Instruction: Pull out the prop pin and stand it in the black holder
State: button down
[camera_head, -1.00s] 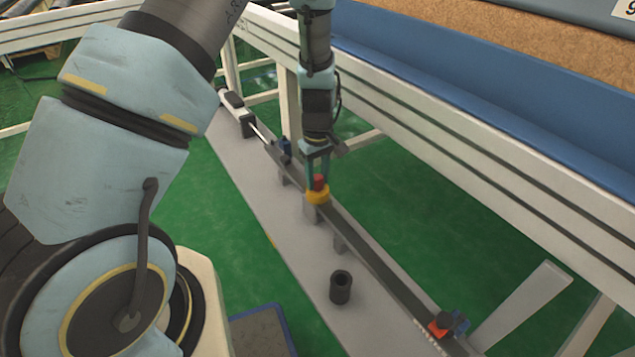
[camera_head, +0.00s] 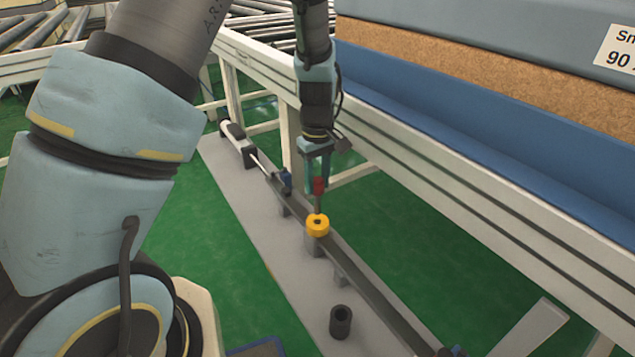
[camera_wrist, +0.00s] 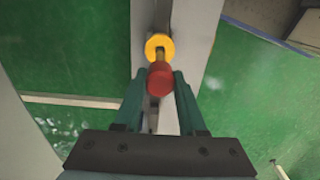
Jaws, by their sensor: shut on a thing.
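The prop pin (camera_head: 319,187) has a red head and a thin shaft below it. My gripper (camera_head: 317,186) is shut on the red head and holds the pin upright above the yellow collar (camera_head: 317,225) on the dark rail. The shaft shows between the head and the collar; I cannot tell whether its tip is still inside. In the wrist view the red head (camera_wrist: 160,77) sits between the fingertips, with the yellow collar (camera_wrist: 159,46) just beyond it. The black holder (camera_head: 340,321), an open upright cylinder, stands empty on the grey plate, nearer than the collar.
The dark rail (camera_head: 372,287) runs along the grey plate (camera_head: 245,222). The plate around the holder is clear.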

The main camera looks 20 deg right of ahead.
jog(key=shift+r, duration=0.1)
jog(key=shift+r+p, duration=3.65)
jog(key=shift+r, duration=0.05)
